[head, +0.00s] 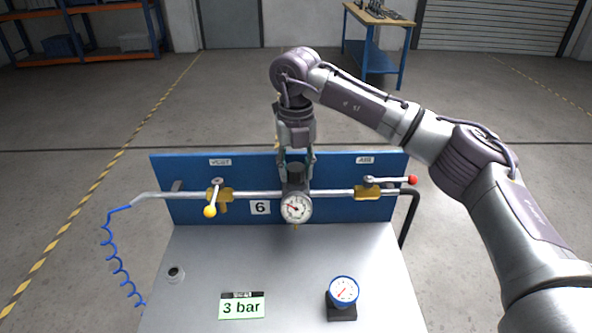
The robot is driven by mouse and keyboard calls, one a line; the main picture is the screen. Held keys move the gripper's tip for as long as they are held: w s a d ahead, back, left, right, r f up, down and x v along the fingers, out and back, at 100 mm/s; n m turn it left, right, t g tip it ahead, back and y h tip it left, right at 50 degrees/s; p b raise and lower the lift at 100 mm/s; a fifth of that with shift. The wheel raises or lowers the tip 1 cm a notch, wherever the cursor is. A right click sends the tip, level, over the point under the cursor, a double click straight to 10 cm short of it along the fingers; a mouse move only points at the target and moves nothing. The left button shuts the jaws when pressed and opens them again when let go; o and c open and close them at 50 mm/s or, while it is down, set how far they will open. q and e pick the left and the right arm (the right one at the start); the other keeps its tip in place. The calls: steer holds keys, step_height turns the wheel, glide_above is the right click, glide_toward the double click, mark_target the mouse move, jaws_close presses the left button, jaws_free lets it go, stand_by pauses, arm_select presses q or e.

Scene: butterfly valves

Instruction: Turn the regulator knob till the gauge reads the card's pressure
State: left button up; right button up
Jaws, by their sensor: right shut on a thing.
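The pressure gauge (297,207) has a white round face and sits on the pipe in the middle of the blue panel. Its red needle points to the upper left; the scale is too small to read. The dark regulator knob (296,174) is just above it, partly hidden by the fingers. My right gripper (296,163) comes down from above and is shut on the knob. The card (241,306) lies at the front of the bench and reads "3 bar". My left gripper is out of view.
A valve with a yellow-ended lever (210,212) is left of the gauge; one with a red-ended lever (412,180) is right. A blue-rimmed gauge (343,291) stands on the bench (290,260). A blue coiled hose (118,262) hangs at left.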

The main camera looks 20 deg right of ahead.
mark_target(296, 167)
steer(key=shift+m, duration=0.4)
steer(key=o, duration=1.1)
steer(key=shift+o, duration=0.2)
steer(key=shift+r, duration=0.25)
step_height(296, 167, up, 12)
steer(key=shift+f, duration=0.25)
